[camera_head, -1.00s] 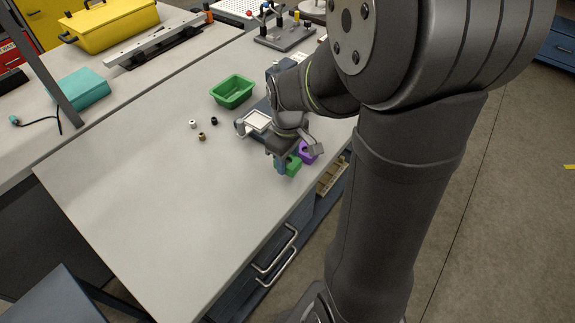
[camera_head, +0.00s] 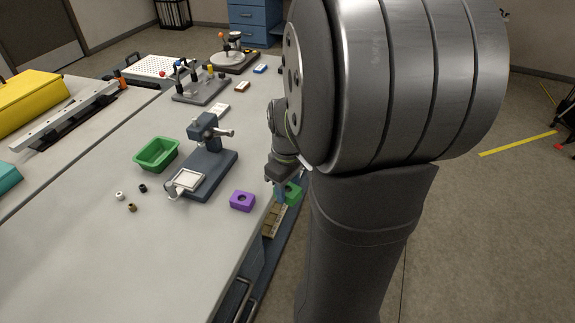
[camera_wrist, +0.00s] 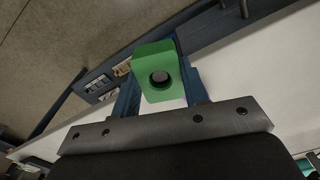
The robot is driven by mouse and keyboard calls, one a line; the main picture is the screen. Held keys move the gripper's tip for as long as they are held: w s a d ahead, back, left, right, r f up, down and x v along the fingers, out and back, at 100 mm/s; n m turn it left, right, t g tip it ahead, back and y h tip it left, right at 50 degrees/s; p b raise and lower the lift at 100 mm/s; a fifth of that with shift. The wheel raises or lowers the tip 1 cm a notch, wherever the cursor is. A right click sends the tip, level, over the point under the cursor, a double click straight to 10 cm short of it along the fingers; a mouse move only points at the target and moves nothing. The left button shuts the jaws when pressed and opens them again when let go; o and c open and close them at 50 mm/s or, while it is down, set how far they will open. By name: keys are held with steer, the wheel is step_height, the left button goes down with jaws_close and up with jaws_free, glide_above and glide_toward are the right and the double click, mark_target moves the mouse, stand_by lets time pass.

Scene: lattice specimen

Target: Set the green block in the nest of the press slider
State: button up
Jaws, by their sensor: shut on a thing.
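The green block (camera_head: 294,193) is held in my gripper (camera_head: 286,190), off the table's right edge. In the wrist view the green block (camera_wrist: 157,62) shows a dark round hole in its face, and the blue fingers of my gripper (camera_wrist: 160,85) are shut on its two sides. The press (camera_head: 208,160) stands on the table to the left of my gripper. Its slider (camera_head: 172,189), at the near end, carries a pale square nest that looks empty. My gripper is well apart from the nest.
A purple block (camera_head: 242,201) with a hole lies between the press and my gripper. A green bin (camera_head: 157,154) stands left of the press, with small dark, white and brass-coloured parts in front of it. The near table is clear.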

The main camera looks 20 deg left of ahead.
steer(key=w+d+f+m, duration=1.5)
steer(key=d+f, duration=0.4)
steer(key=s+a+r+n, duration=0.1)
steer(key=a+r+n, duration=0.2)
steer(key=a+r, duration=0.35)
steer(key=s+a+r+n, duration=0.2)
steer(key=a+r, duration=0.1)
steer(key=a, duration=0.6)
steer(key=s+a+r+n, duration=0.1)
steer(key=a+r+n, duration=0.25)
steer(key=a, duration=0.35)
steer(key=s+a+r+n, duration=0.8)
steer(key=s+a+r, duration=0.8)
steer(key=s+a, duration=0.1)
steer(key=shift+n, duration=0.95)
steer(key=w+a+f, duration=0.1)
steer(key=a+f, duration=0.1)
steer(key=a, duration=0.1)
steer(key=w+a+f, duration=0.2)
steer(key=a, duration=0.1)
steer(key=w+a+f, duration=0.2)
steer(key=a+f, duration=0.1)
steer(key=a, duration=0.1)
steer(key=shift+f, duration=2.6)
